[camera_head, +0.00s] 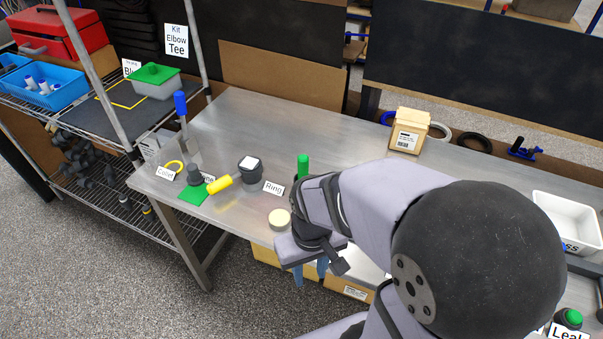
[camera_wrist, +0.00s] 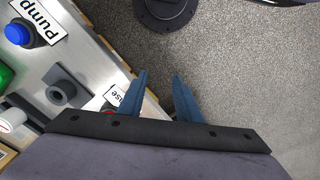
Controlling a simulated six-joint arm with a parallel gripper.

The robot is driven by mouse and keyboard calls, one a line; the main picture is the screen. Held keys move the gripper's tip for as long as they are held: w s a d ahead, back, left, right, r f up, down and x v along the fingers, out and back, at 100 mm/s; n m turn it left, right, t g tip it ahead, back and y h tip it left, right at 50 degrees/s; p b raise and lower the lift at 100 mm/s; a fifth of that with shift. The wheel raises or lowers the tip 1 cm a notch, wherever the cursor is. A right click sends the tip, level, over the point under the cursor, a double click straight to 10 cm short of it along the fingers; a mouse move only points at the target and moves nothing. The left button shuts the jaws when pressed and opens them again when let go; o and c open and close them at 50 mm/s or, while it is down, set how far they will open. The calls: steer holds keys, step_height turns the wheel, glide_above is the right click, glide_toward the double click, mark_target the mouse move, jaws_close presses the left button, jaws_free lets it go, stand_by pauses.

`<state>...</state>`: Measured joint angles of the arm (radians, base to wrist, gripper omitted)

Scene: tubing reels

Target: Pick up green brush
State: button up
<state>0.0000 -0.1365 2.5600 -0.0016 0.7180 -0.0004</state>
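A green upright cylinder (camera_head: 303,165), which looks like the green brush's handle, stands on the metal table just behind my arm. Its lower part is hidden by my arm. My gripper (camera_head: 310,271) points down at the table's front edge, nearer the camera than the green handle and apart from it. In the wrist view my gripper's two blue fingers (camera_wrist: 160,97) are spread, with only the table edge and grey floor between and beyond them. The green brush cannot be made out in the wrist view.
A blue-topped upright tool (camera_head: 181,107), a yellow-handled tool (camera_head: 219,185), a dark jar (camera_head: 250,170) and a pale round disc (camera_head: 279,219) are on the table's left part. A cardboard box (camera_head: 409,131) stands at the back. A white bin (camera_head: 566,221) is at right.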

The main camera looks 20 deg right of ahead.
stand_by(0.3)
steer(key=o, duration=0.4)
steer(key=shift+c, duration=0.2)
steer(key=shift+r, duration=0.1)
steer(key=m+t+h+p, duration=0.2)
steer(key=m+t+p, duration=0.2)
steer(key=p, duration=0.1)
glide_toward(301, 161)
steer(key=x, duration=0.6)
steer(key=shift+s, duration=0.1)
steer(key=shift+m, duration=1.2)
